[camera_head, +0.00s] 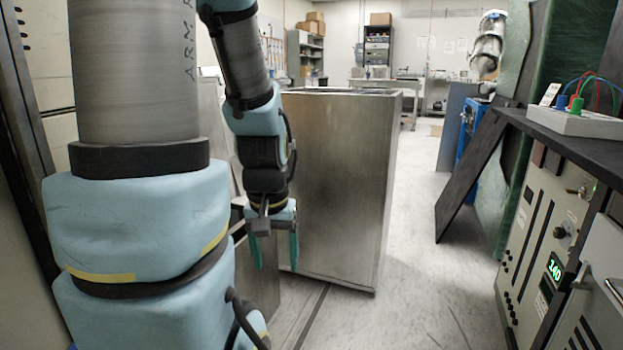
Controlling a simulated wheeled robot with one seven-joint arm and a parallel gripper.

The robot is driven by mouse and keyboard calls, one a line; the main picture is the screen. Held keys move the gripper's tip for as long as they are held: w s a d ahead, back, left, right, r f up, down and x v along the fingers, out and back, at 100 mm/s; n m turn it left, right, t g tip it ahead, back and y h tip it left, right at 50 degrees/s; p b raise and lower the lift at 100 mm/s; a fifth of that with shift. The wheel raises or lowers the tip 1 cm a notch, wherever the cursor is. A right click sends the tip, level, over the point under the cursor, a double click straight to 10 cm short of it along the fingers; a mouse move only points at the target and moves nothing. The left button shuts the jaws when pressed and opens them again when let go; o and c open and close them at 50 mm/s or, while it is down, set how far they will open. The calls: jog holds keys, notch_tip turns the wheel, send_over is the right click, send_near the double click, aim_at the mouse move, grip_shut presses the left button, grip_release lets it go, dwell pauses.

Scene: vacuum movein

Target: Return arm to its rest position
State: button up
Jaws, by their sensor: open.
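My arm hangs down at the left of the head view, with its thick grey and light blue links close to the camera. My gripper (275,250) points downward, with its two teal fingers apart and nothing seen between them. It is in front of the left part of a tall metal cabinet (340,190). I cannot tell whether it touches the cabinet. My arm hides part of the cabinet's left side and what lies behind it.
An equipment rack (535,235) with a green display stands at the right, under a dark shelf holding a white box with coloured wires (580,122). A dark panel (470,170) leans near it. The floor (425,260) between cabinet and rack is clear. Shelves and tables stand at the back.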

notch_tip(320, 180, up, 29)
jog(key=p, duration=2.7)
jog(key=shift+w+f, duration=0.15)
jog(key=shift+w, duration=0.1)
jog(key=shift+o, duration=0.7)
jog(key=o, duration=0.3)
jog(key=w+d+f+n+g+h+b, duration=0.3)
jog(key=w+d+f+n+h+b, duration=0.25)
jog(key=w+d+f+b, duration=0.6)
jog(key=w+d+f+n+g+h+b, duration=0.2)
jog(key=w+d+f+n+h+b, duration=0.35)
jog(key=d, duration=1.05)
jog(key=w+d+f+n+g+h+b, duration=0.35)
jog(key=w+d+f+h+b, duration=0.3)
jog(key=w+d+b, duration=0.6)
jog(key=f+b+x, duration=0.1)
jog(key=x, duration=0.9)
jog(key=shift+d+r+y, duration=0.2)
jog(key=shift+r+y, duration=0.05)
jog(key=shift+y, duration=0.2)
jog(key=shift+t, duration=0.25)
